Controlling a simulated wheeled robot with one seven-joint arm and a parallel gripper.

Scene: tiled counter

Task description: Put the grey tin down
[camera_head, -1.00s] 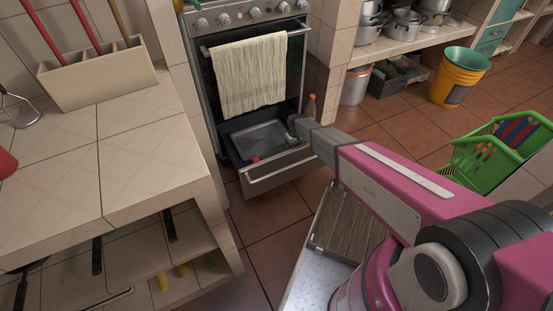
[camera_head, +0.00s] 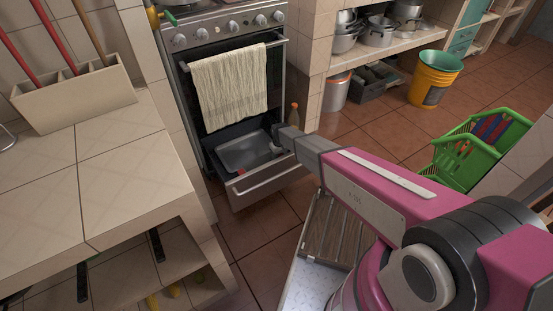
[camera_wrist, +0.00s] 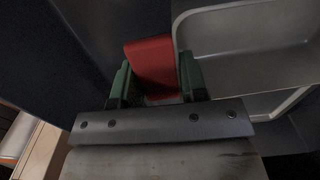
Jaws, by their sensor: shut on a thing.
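The grey tin (camera_head: 243,152) lies in the pulled-out oven drawer, shallow and rectangular. In the wrist view its rim and inside (camera_wrist: 245,45) fill the upper right. My gripper (camera_wrist: 155,80) has green fingers shut on a red piece (camera_wrist: 152,62), right beside the tin's left wall. I cannot tell whether this red piece is joined to the tin. A small red spot (camera_head: 241,172) shows at the tin's near edge in the head view. There my fingers are hard to make out in the dark drawer, and my arm reaches over the drawer's right side.
The drawer front (camera_head: 268,183) closes off the near side. The oven (camera_head: 222,45) stands behind, with a cloth (camera_head: 229,85) on its handle. A bottle (camera_head: 294,114) stands right of the drawer. A tiled counter (camera_head: 90,185) is at left, green baskets (camera_head: 470,150) at right.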

